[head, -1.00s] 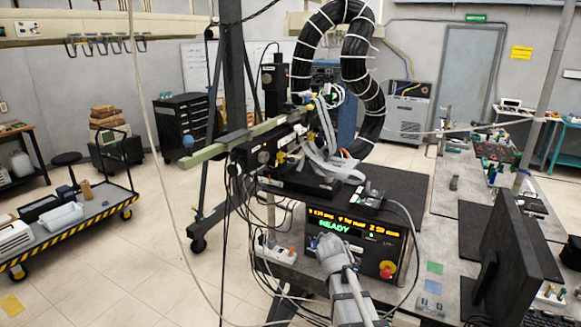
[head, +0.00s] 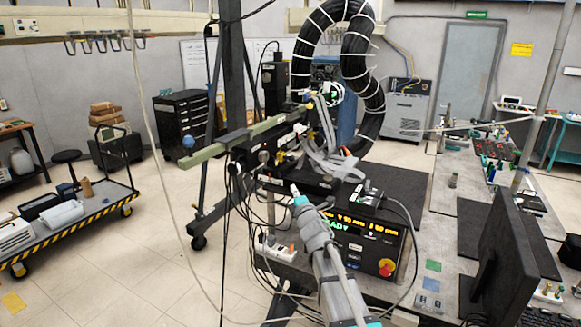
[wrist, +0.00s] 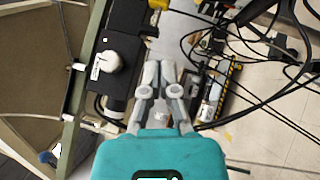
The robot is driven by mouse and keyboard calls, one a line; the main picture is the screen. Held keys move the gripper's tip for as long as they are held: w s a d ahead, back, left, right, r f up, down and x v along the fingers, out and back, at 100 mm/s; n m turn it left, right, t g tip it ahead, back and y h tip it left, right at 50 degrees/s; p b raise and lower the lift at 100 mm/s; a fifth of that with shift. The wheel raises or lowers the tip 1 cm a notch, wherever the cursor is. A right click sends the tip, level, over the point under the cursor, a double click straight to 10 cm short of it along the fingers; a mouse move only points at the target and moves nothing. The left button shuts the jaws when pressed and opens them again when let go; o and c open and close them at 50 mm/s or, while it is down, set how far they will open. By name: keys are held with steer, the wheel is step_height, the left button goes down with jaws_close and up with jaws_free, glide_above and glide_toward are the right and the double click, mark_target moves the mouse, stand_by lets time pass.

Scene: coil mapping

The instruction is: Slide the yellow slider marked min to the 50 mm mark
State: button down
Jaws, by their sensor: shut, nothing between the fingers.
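My gripper (wrist: 158,68) is shut and empty in the wrist view, with its two grey fingertips together. In the head view it (head: 294,188) is up in front of the black coil-mapping rig, near its cables. A small yellow part (head: 282,157) shows on the rig beyond and above the fingertips. Another yellow part (wrist: 158,4) is at the top edge of the wrist view, ahead of the fingers and apart from them. I cannot read a min mark or a 50 mm mark in either view, so I cannot tell which yellow part is the min slider.
A black box with a white knob (wrist: 106,62) is close to the left of my fingers. Loose black cables (wrist: 262,50) hang to the right. A display console (head: 372,240) with a red button stands behind my arm. A pale green beam (head: 225,146) extends left from the rig.

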steer(key=shift+w, duration=0.1)
steer(key=p, duration=0.2)
glide_toward(286, 157)
steer(key=w+a, duration=0.2)
steer(key=a, duration=0.1)
steer(key=shift+w+d+r+p, duration=0.15)
steer(key=shift+w+d+p, duration=0.25)
steer(key=shift+w, duration=0.35)
steer(key=shift+w+d+r+p, duration=0.15)
steer(key=shift+w+d+p, duration=0.25)
steer(key=shift+w, duration=0.3)
steer(key=shift+w, duration=0.1)
